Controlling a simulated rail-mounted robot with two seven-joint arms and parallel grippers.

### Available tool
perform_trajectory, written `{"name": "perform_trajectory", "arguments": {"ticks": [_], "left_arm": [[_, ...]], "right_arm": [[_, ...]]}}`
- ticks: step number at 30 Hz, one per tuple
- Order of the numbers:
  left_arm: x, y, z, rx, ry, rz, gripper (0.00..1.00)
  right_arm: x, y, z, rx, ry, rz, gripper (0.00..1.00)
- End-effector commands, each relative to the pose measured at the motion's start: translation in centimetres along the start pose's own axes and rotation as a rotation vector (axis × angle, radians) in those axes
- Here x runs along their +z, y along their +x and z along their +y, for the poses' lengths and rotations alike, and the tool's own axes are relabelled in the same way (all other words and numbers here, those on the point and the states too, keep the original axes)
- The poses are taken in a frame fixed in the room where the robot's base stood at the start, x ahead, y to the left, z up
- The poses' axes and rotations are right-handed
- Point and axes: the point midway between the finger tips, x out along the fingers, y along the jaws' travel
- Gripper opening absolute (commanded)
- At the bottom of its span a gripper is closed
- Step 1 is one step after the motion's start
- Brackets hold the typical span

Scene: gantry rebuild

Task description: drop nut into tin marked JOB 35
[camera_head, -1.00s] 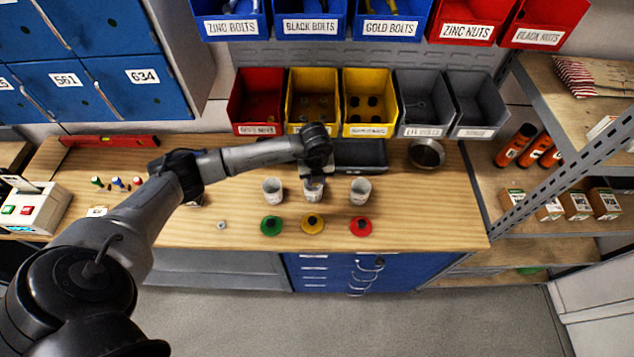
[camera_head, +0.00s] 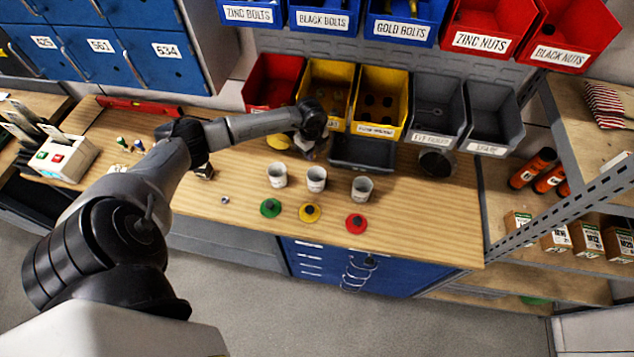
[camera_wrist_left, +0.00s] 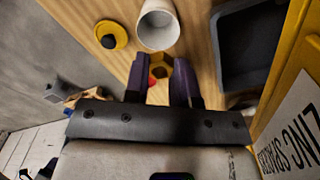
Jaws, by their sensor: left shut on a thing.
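My left gripper (camera_head: 309,152) is behind the middle tin, in front of the yellow bins. In the left wrist view its two dark fingers (camera_wrist_left: 160,72) are shut on a gold nut (camera_wrist_left: 182,68). Three white tins stand in a row on the bench: left (camera_head: 277,175), middle (camera_head: 316,179) and right (camera_head: 362,188). Their markings are too small to read, so I cannot tell which is JOB 35. One open tin (camera_wrist_left: 158,24) shows beyond the fingers in the wrist view. My right gripper is not in view.
Green (camera_head: 270,208), yellow (camera_head: 310,212) and red (camera_head: 356,223) lids lie in front of the tins. A small loose nut (camera_head: 224,199) lies to the left. A dark tray (camera_head: 362,153) and a round metal bowl (camera_head: 436,162) are behind. The bench's front right is clear.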

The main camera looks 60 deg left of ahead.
Motion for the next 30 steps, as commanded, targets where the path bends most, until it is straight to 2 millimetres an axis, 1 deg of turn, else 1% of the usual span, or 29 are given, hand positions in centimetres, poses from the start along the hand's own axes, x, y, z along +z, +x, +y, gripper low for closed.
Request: {"name": "perform_trajectory", "arguments": {"ticks": [1, 3, 9, 12, 20, 21, 28, 30], "left_arm": [[0.0, 1.1, 0.0, 0.0, 0.0, 0.001, 0.02], [-0.1, 1.8, 0.0, 0.0, 0.001, 0.0, 0.02], [-0.1, 3.5, 0.0, 0.0, 0.002, 0.0, 0.02], [-0.1, 3.7, 0.0, 0.0, 0.002, 0.0, 0.02], [-0.1, 3.6, 0.0, 0.0, 0.002, 0.0, 0.02], [-0.1, 3.6, 0.0, 0.0, 0.002, 0.0, 0.28], [-0.1, 3.6, 0.0, 0.0, 0.002, 0.0, 0.5], [-0.1, 3.6, 0.0, 0.0, 0.002, 0.0, 0.54]], "right_arm": [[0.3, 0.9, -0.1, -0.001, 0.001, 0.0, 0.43], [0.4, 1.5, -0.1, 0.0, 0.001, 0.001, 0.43], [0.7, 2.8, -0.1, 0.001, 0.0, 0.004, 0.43], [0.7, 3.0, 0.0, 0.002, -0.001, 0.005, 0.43], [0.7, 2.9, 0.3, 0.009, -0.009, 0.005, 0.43], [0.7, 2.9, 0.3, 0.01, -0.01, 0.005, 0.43], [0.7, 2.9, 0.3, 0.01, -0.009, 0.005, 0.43], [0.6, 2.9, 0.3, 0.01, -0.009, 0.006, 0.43]]}}
